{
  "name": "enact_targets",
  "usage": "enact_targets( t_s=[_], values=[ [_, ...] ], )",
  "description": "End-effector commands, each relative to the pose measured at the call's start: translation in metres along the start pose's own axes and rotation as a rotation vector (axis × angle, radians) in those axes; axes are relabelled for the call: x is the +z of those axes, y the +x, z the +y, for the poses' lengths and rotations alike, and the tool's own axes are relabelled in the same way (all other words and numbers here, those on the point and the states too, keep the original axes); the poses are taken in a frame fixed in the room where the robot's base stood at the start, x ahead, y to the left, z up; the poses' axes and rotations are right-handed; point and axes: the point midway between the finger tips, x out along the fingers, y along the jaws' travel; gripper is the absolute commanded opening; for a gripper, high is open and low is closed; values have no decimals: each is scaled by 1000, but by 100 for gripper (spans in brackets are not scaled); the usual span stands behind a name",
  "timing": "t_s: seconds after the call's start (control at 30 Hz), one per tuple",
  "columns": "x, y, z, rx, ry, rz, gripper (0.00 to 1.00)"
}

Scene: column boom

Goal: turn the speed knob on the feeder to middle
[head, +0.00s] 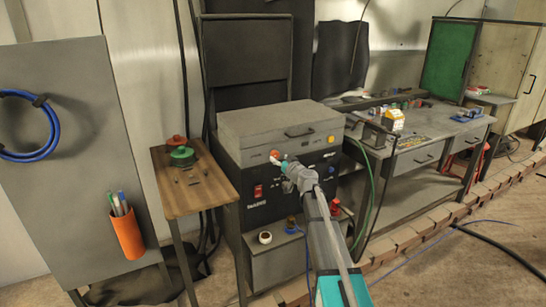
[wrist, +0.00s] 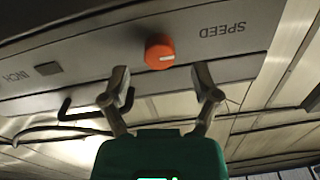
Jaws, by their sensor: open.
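The feeder (head: 280,140) is a machine with a grey top box and a black front panel, standing at the centre of the head view. The speed knob (wrist: 160,52) is orange-red with a short white mark, on a grey strip lettered SPEED, upside down in the wrist view. It also seems to show in the head view (head: 274,156), small, at my gripper's tip. My gripper (wrist: 161,76) is open, with one finger to each side of the knob and slightly below it in the picture. The fingers look apart from the knob; exact depth is unclear.
An INCH button (wrist: 47,69) is on the same strip. A wooden side table (head: 185,190) with red and green items stands left of the feeder. A workbench (head: 420,140) stands right. A green hose (head: 371,190) hangs by the feeder's right side.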

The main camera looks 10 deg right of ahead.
Motion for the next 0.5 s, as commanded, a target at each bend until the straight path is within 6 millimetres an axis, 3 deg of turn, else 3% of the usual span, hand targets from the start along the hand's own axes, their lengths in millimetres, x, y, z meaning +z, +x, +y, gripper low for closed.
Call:
enact_targets(
  t_s=[0.2,0.5],
  values=[
    [0,27,0,-1,0,0,79],
    [0,35,-1,-1,0,0,79]
  ],
)
